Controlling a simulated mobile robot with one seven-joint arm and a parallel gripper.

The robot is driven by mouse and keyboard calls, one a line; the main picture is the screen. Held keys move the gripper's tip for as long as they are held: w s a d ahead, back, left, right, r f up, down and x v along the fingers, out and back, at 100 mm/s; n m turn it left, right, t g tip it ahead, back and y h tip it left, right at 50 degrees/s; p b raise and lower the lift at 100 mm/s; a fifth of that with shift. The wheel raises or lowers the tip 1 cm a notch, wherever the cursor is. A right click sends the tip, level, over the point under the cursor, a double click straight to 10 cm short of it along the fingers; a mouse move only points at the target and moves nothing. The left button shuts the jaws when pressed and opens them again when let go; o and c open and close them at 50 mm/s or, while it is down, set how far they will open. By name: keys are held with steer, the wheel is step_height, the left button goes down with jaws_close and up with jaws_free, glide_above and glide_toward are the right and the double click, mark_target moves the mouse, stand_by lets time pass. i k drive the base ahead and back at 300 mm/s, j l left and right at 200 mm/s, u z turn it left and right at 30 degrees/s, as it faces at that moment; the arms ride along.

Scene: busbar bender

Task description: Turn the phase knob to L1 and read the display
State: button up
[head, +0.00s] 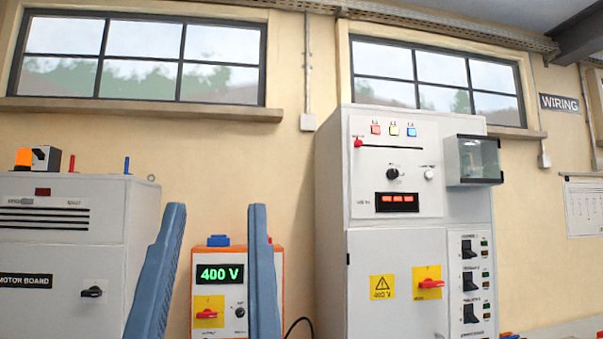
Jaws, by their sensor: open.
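My gripper (216,208) rises from the bottom edge as two blue-grey fingers, spread apart with nothing between them. Between and behind the fingers stands an orange-framed box with a green display (219,273) reading "400 V". A small black knob (240,311) is on its front, close to the right finger; its label is too small to read. The tall grey cabinet (331,229) at right has a larger black knob (392,173) with a white mark, above a red display (397,202) whose characters I cannot read. I cannot tell which knob is the phase knob.
The cabinet carries red, yellow and blue lamps (394,130), a red rotary handle (430,284) and black switches (470,279). A clear-fronted box (475,159) juts from its right side. A grey motor board cabinet (65,260) stands at left. Wall shows between the cabinets.

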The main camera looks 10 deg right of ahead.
mark_target(391, 173)
steer(key=i+l+z, duration=0.15)
steer(key=i+z, duration=0.3)
steer(key=i, duration=0.85)
